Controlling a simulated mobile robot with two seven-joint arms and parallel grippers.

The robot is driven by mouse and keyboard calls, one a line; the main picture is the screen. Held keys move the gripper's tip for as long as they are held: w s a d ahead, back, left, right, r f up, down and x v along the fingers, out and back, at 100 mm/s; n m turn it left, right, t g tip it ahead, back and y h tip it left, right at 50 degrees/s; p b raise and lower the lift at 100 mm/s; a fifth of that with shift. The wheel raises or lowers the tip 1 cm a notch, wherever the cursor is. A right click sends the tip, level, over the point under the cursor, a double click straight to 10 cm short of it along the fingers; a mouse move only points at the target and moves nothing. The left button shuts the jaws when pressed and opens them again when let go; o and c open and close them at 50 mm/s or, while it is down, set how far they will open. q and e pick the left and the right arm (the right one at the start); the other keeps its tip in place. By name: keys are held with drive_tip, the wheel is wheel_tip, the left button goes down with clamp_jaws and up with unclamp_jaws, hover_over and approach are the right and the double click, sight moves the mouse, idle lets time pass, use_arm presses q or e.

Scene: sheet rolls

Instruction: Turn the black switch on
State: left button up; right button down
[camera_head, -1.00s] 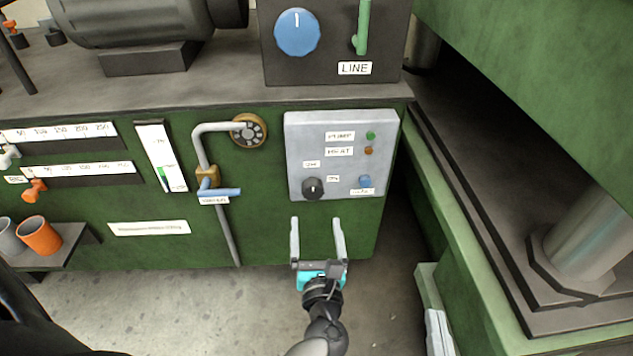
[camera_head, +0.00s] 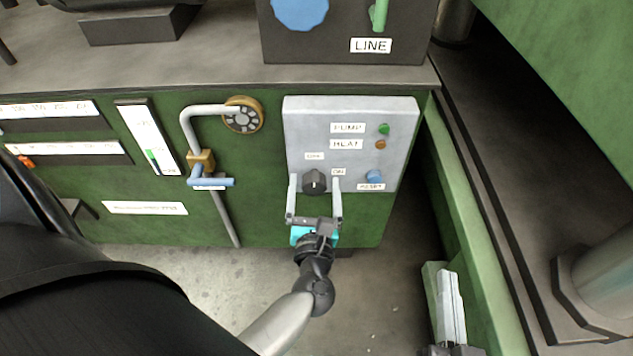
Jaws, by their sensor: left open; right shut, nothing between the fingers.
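The black switch (camera_head: 314,181) is a round knob on the lower left of the grey control panel (camera_head: 350,108). Its pale mark points about straight up. A label that seems to read OFF (camera_head: 314,156) is above it, and an ON label (camera_head: 338,172) is at its upper right. My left gripper (camera_head: 314,185) is open, with one finger on each side of the knob. I cannot tell whether the fingers touch it. My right gripper (camera_head: 447,280) is shut and empty at the lower right, away from the panel.
The panel also carries a green light (camera_head: 384,130), an orange light (camera_head: 380,145) and a blue button (camera_head: 374,176) right of the knob. A blue-handled valve (camera_head: 210,182) on a pipe is to the left. A green machine frame (camera_head: 470,220) bounds the right side.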

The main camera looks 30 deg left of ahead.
use_arm(q)
drive_tip(key=c, duration=1.4)
